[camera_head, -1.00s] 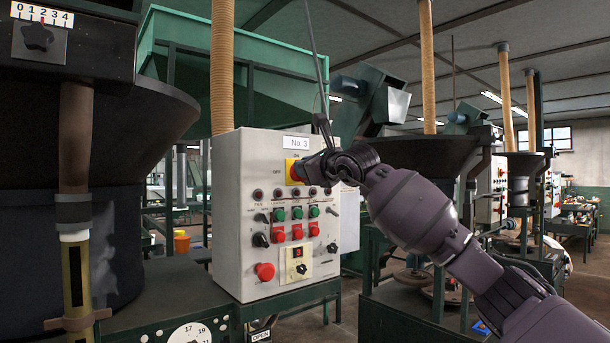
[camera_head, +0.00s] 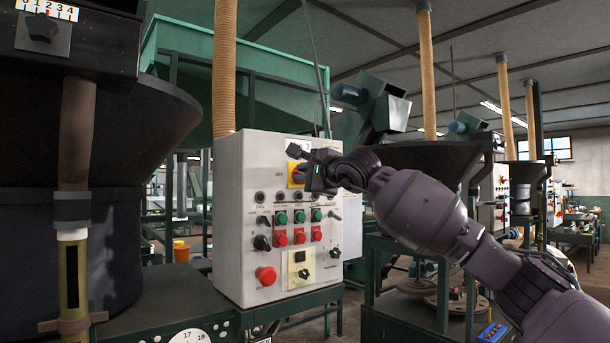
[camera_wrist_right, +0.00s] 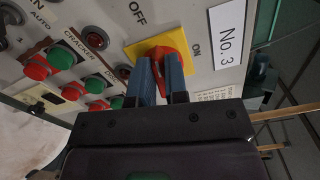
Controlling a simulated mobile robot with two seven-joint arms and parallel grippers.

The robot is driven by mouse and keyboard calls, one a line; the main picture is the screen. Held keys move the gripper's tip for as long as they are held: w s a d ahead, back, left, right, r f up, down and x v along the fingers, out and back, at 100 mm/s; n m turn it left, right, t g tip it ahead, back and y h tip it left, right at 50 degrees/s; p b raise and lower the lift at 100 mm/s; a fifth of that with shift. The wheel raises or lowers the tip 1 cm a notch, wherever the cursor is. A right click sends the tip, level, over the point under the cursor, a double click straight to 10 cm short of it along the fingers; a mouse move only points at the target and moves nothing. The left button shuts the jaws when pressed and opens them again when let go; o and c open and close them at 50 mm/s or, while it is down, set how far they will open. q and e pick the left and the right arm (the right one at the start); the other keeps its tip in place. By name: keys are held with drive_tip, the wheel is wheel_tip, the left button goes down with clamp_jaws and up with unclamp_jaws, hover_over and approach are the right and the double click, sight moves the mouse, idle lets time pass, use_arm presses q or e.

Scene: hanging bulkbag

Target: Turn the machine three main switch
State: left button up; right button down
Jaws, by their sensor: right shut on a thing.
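The No. 3 control box (camera_head: 234,210) is a light grey panel in the middle of the head view. Its main switch is a red knob on a yellow plate (camera_head: 293,181), near the top of the panel and partly hidden by my right gripper (camera_head: 303,173). In the right wrist view the red switch knob (camera_wrist_right: 158,72) sits between the two blue fingers of the right gripper (camera_wrist_right: 160,80), which is shut on it. The labels OFF and ON show beside the yellow plate (camera_wrist_right: 127,52). My left gripper is not in view.
Below the switch are green buttons (camera_head: 298,217), red buttons (camera_head: 298,237), black knobs (camera_head: 261,242) and a red emergency button (camera_head: 266,276). A dark hopper (camera_head: 105,200) stands left of the box. A ribbed hose (camera_head: 224,70) rises behind it.

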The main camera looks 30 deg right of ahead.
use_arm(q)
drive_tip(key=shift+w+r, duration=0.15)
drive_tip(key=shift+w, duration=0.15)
use_arm(e)
drive_tip(key=shift+f+n, duration=0.2)
drive_tip(key=shift+n, duration=0.9)
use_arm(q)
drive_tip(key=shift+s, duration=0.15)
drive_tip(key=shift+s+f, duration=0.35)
use_arm(e)
drive_tip(key=c, duration=1.1)
unclamp_jaws()
drive_tip(key=shift+a, duration=0.1)
drive_tip(key=shift+c, duration=0.2)
use_arm(q)
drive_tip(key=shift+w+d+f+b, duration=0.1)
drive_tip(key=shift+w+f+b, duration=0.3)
drive_tip(key=shift+b, duration=0.6)
use_arm(e)
drive_tip(key=s, duration=1)
drive_tip(key=shift+s+d, duration=0.4)
drive_tip(key=shift+d, duration=0.05)
